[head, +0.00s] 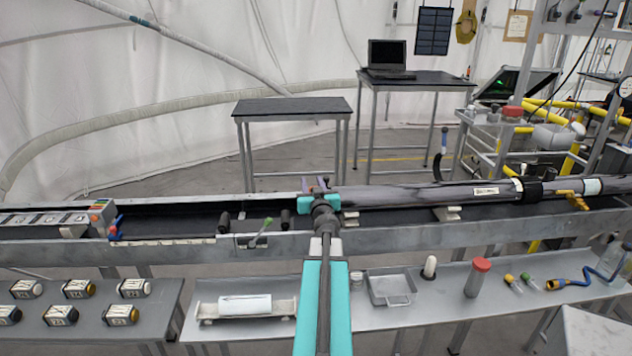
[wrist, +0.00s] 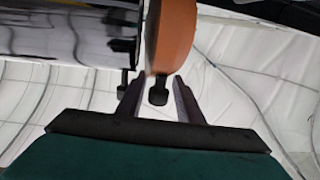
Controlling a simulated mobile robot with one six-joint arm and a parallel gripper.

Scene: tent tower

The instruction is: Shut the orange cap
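The orange cap (wrist: 172,35) is a thick round disc at the end of the dark, shiny tube (wrist: 75,28) in the wrist view. It is slightly tilted against the tube's end, with a narrow light gap between them. A small black tab (wrist: 158,93) hangs from the cap's lower edge. My gripper (wrist: 158,82) is open, with one finger on each side of the tab and a visible gap to both. In the head view my gripper (head: 316,185) is at the left end of the long grey tube (head: 400,195). The cap cannot be made out there.
A front bench (head: 440,300) holds a metal tray (head: 390,288), a red-lidded jar (head: 478,278) and small vials.

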